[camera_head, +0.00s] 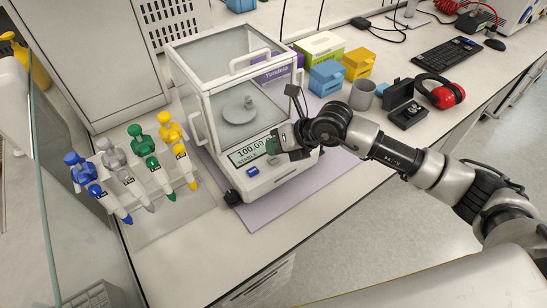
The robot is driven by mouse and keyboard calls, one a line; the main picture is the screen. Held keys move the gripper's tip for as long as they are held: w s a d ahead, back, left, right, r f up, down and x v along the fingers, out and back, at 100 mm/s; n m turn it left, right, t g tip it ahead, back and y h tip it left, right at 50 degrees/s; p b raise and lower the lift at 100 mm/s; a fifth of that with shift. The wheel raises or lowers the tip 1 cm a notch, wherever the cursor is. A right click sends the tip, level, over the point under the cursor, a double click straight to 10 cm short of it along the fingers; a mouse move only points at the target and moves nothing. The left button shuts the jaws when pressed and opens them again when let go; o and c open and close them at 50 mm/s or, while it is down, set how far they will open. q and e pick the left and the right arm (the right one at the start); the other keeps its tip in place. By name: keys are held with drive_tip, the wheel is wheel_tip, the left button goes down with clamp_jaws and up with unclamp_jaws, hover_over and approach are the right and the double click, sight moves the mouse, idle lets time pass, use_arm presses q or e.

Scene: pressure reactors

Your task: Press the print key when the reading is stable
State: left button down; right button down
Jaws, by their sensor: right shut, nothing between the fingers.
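The balance (203,93) stands on the bench with a glass draft shield. A round weight sits on its pan (239,115). Its display (249,152) reads about 100.00, with a word below that looks like STABLE. A blue key (252,172) shows on the front panel below the display. My right gripper (277,146) is shut and empty, at the right end of the display. It covers that part of the front panel, so any key there is hidden. I cannot tell whether it touches the panel. My left gripper is not in view.
A rack (153,192) of several coloured pipettes stands left of the balance. Boxes, a grey cup (362,94) and red ear muffs (440,91) stand to the right, beyond my right arm. The bench front below the balance is clear.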

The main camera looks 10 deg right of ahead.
sight(275, 157)
idle(0.5)
drive_tip(key=shift+f+b, duration=0.4)
drive_tip(key=shift+f+b, duration=0.35)
drive_tip(key=shift+f, duration=0.1)
idle(0.5)
idle(0.3)
drive_tip(key=shift+r+p, duration=0.55)
drive_tip(key=shift+r, duration=0.35)
drive_tip(key=shift+r+p, duration=1.75)
drive_tip(key=shift+r, duration=0.8)
drive_tip(key=shift+f, duration=0.1)
